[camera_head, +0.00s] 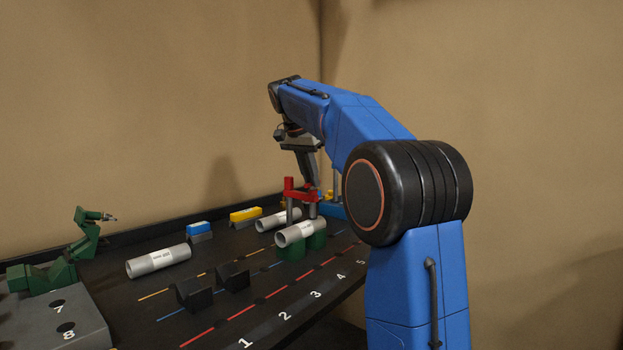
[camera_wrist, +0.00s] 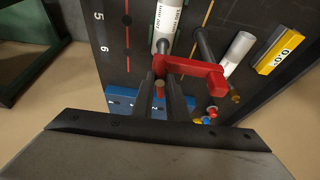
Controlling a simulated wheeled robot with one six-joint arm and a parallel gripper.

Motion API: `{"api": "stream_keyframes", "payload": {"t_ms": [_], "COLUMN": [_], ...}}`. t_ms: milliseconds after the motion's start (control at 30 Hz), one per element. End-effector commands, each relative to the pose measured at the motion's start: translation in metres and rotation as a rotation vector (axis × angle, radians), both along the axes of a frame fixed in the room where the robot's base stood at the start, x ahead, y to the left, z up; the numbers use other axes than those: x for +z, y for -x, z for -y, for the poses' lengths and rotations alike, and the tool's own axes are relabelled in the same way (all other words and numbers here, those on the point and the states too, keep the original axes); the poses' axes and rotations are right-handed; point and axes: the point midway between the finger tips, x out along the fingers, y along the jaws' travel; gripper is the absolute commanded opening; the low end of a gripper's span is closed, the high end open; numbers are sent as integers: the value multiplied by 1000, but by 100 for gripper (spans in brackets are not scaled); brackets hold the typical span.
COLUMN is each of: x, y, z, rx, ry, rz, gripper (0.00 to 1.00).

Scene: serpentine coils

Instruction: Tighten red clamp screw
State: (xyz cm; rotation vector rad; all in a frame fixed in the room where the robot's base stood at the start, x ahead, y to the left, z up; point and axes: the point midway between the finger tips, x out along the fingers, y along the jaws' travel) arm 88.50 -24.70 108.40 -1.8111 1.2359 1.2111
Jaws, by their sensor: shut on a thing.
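The red clamp (camera_head: 300,194) stands upright at the back of the black table, beside grey pipe pieces and green supports. In the wrist view the red clamp (camera_wrist: 200,69) stretches across the middle, above a white-labelled pipe (camera_wrist: 166,22). My gripper (camera_head: 312,180) points down at the clamp's right end.
A blue block (camera_wrist: 125,103) and small coloured knobs (camera_wrist: 210,112) lie close to the clamp. Loose pipes (camera_head: 158,261), yellow (camera_head: 245,215) and blue (camera_head: 198,227) blocks, black wedges (camera_head: 232,275) and a green fixture (camera_head: 55,272) occupy the left. The numbered front strip is mostly clear.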

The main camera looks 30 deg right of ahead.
Motion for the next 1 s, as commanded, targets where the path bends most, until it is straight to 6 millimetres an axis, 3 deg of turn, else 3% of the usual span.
{"api": "stream_keyframes", "payload": {"t_ms": [300,800,833,900,1000], "x": [0,1,1,1,1], "y": [-2,-2,-2,-2,-2], "z": [-1,0,-1,-1,0], "rx": [-117,-138,-138,-137,-138], "ry": [-1,0,0,0,0], "rz": [2,5,4,3,2], "gripper": [0,0,18,34,34]}}
